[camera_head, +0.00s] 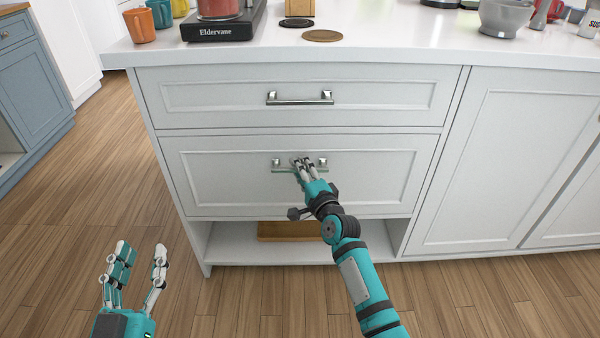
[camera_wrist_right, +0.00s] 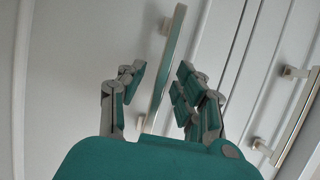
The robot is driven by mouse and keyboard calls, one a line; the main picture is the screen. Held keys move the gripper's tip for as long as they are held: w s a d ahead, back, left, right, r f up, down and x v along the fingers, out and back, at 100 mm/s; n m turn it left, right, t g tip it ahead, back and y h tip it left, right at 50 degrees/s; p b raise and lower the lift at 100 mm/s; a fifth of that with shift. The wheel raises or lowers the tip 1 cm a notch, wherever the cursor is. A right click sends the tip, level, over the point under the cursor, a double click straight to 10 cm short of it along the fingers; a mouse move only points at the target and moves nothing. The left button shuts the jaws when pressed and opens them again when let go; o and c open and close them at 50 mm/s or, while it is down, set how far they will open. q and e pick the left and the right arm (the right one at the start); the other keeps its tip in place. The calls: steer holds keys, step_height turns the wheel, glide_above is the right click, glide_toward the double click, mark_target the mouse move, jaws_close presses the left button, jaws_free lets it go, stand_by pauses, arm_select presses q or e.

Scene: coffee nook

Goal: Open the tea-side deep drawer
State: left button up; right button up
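The white cabinet has a shallow upper drawer (camera_head: 300,97) and a deep lower drawer (camera_head: 240,180), both shut flush. The deep drawer's metal bar handle (camera_head: 281,167) is partly covered by my right gripper (camera_head: 302,162). In the right wrist view this handle (camera_wrist_right: 172,62) runs between the fingers of my right gripper (camera_wrist_right: 160,88). Gaps show on both sides of the bar, so the gripper is open around it. My left gripper (camera_head: 140,258) is open and empty, low over the floor to the left of the cabinet.
The upper drawer's handle (camera_head: 300,98) is just above; it also shows in the right wrist view (camera_wrist_right: 292,118). An open shelf below holds a wooden box (camera_head: 285,231). A cupboard door (camera_head: 500,160) is at right. The worktop carries cups, a scale (camera_head: 225,28) and a bowl.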

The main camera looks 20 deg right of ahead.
steer(key=shift+w, duration=0.1)
steer(key=shift+c, duration=0.2)
jaws_close()
